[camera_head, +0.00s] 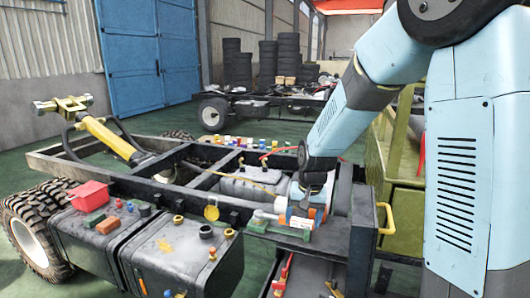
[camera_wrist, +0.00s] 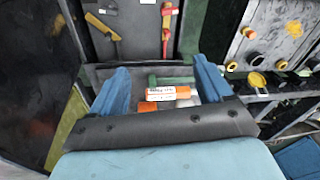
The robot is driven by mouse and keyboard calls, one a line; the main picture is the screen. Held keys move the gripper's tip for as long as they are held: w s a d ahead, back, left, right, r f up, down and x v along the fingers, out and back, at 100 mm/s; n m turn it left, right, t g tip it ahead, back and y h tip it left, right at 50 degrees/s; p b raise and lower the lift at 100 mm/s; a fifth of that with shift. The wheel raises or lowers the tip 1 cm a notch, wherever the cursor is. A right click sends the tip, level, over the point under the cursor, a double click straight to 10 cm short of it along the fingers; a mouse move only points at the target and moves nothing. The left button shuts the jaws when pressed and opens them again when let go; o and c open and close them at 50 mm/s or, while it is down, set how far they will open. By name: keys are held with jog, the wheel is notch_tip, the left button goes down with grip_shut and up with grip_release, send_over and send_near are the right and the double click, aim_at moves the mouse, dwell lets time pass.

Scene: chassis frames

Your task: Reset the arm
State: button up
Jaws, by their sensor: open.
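My arm comes in from the right in the head view and reaches down over the front right corner of the chassis frame (camera_head: 335,228). My gripper (camera_head: 305,205) is small and partly hidden there, close to orange and white items. In the wrist view, my gripper (camera_wrist: 162,78) has its two blue fingers wide apart.
Dark tanks (camera_head: 180,255) with caps, a red bin (camera_head: 88,195) and small parts stand at the left front. A yellow cylinder (camera_head: 105,135) rises at the frame's far left. A hammer (camera_wrist: 103,25) and red-handled tool (camera_wrist: 167,28) lie in a tray. An olive cabinet (camera_head: 405,205) stands right.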

jog(key=s+d+r+t, duration=0.1)
jog(key=s+d+r, duration=0.3)
jog(key=s+r, duration=0.2)
jog(key=s+d+r+n+t, duration=0.1)
jog(key=s+d+r, duration=0.3)
jog(key=s, duration=0.5)
jog(key=s+d+r+t+h, duration=0.1)
jog(key=s+d+r+t, duration=0.1)
jog(key=s+d+r, duration=0.2)
jog(key=s+v, duration=0.1)
jog(key=v, duration=0.5)
jog(key=shift+d+f, duration=0.2)
jog(key=shift+d, duration=0.05)
